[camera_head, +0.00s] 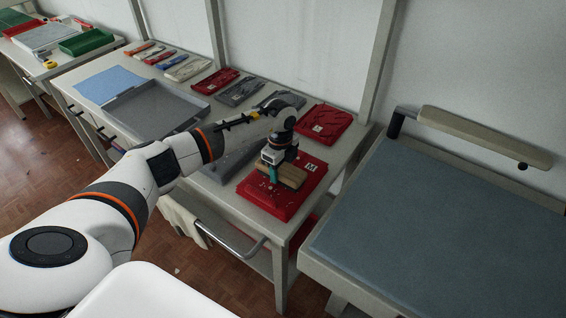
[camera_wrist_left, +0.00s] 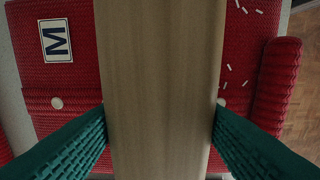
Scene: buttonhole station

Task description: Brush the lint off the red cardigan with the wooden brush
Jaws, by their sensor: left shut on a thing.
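The red cardigan (camera_head: 262,198) lies folded at the near right end of the long table. It also shows in the left wrist view (camera_wrist_left: 60,85), with an M label (camera_wrist_left: 56,41) and pale buttons. Several small white bits of lint (camera_wrist_left: 228,68) lie on it right of the brush. My left gripper (camera_head: 274,174) is shut on the wooden brush (camera_head: 293,177), over the cardigan. The brush fills the middle of the left wrist view (camera_wrist_left: 160,80) between the teal fingers and hides the cloth under it. I cannot tell whether its bristles touch the cloth. My right gripper is out of view.
A grey tray (camera_head: 150,108) and a blue sheet (camera_head: 108,84) lie on the table's left part. Several folded garments, including another red one (camera_head: 325,123), line the wall side. A blue-grey padded board (camera_head: 440,235) with a raised arm (camera_head: 485,136) stands at right.

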